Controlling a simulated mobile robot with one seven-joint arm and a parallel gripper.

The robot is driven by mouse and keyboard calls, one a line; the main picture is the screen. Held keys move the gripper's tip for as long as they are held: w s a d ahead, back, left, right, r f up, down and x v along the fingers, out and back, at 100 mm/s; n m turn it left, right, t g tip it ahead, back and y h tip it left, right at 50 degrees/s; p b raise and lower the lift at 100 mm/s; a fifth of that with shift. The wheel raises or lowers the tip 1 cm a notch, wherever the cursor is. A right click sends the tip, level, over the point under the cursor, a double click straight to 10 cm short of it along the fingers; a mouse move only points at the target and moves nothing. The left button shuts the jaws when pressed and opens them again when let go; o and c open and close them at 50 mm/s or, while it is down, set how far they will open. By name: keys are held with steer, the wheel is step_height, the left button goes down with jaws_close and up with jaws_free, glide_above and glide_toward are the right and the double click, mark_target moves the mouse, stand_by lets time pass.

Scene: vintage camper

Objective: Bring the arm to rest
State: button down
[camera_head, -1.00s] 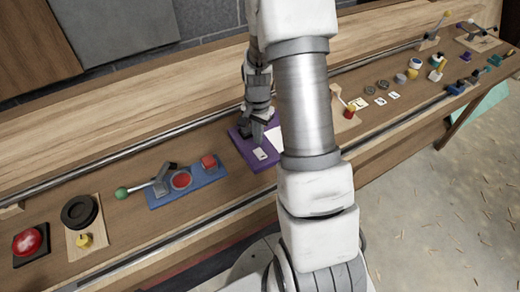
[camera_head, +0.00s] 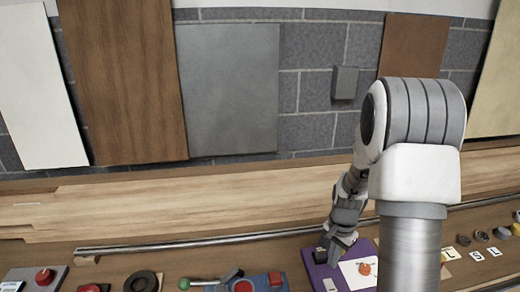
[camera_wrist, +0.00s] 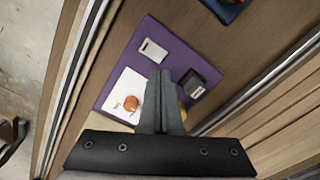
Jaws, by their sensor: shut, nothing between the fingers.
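My arm rises in the right half of the head view and bends down to the bench. My gripper (camera_wrist: 160,75) is shut and empty in the wrist view, its fingers together above a purple board (camera_wrist: 183,52). The board also shows in the head view (camera_head: 312,268), below my gripper (camera_head: 330,250). On the board are a white card (camera_wrist: 152,50), a dark block (camera_wrist: 193,84), and a white sheet (camera_wrist: 118,92) with an orange-red round piece (camera_wrist: 131,103). A yellow piece (camera_wrist: 181,107) is partly hidden behind the fingers. I cannot tell whether the fingertips touch anything.
A blue board (camera_head: 262,284) with red buttons and a green-knobbed lever (camera_head: 185,284) lies left of the purple board. Small tiles (camera_head: 477,256) lie to the right. A metal rail (camera_head: 200,242) runs along the bench back. Panels (camera_head: 228,90) lean on the brick wall behind.

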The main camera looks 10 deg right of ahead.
steer(key=s+a+r+n+t+b, duration=0.15)
steer(key=s+a+r+n, duration=0.3)
steer(key=r, duration=0.65)
steer(key=s+a+r+n+t, duration=0.25)
steer(key=s+a+r, duration=0.3)
steer(key=r, duration=0.55)
steer(key=s+a+r+n+t, duration=0.1)
steer(key=s+n, duration=0.3)
steer(key=s, duration=0.4)
steer(key=shift+s+a+r+t, duration=0.35)
steer(key=shift+a+r, duration=0.3)
steer(key=shift+r, duration=0.2)
steer(key=shift+a+n, duration=0.2)
steer(key=shift+n, duration=0.1)
